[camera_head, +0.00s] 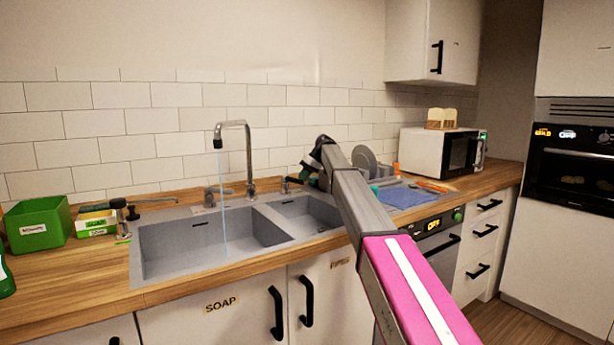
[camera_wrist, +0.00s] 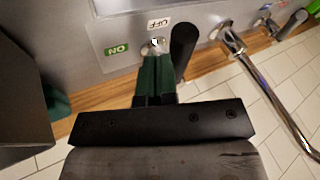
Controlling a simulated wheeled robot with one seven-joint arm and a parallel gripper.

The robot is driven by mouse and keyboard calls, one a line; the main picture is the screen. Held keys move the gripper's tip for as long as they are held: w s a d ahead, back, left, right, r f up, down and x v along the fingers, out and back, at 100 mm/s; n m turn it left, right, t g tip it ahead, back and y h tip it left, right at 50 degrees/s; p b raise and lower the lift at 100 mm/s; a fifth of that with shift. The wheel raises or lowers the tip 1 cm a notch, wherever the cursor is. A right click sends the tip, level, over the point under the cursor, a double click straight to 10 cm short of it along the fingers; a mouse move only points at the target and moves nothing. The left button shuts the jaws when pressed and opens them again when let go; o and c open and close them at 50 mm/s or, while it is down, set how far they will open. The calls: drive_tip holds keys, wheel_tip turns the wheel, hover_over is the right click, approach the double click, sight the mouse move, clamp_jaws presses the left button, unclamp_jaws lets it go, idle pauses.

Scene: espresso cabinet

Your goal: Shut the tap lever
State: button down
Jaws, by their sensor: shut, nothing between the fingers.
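The tap (camera_head: 248,150) stands behind the sink, and a thin stream of water (camera_head: 223,200) falls from its spout into the left basin. A lever with a black handle (camera_wrist: 183,48) sits beside the tap's base (camera_wrist: 230,38) in the wrist view, near a green ON label (camera_wrist: 117,49) and a white OFF label (camera_wrist: 158,23). My gripper (camera_wrist: 156,62) has its dark green fingers together and empty, just left of the black handle. I cannot tell if they touch it. In the head view my gripper (camera_head: 306,177) is at the back of the right basin, partly hiding the lever (camera_head: 288,184).
A second lever (camera_head: 211,196) stands left of the tap. A dish rack with plates (camera_head: 365,160) and a blue mat (camera_head: 405,196) lie right of my arm. A microwave (camera_head: 430,152) is further right. A green box (camera_head: 40,225) and a soap dispenser (camera_head: 122,222) stand left of the sink.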

idle(0.3)
drive_tip(key=s+m+t, duration=0.1)
drive_tip(key=s+a+m, duration=0.1)
drive_tip(key=m, duration=0.1)
drive_tip(key=shift+s+a+t, duration=0.15)
drive_tip(key=shift+t, duration=0.25)
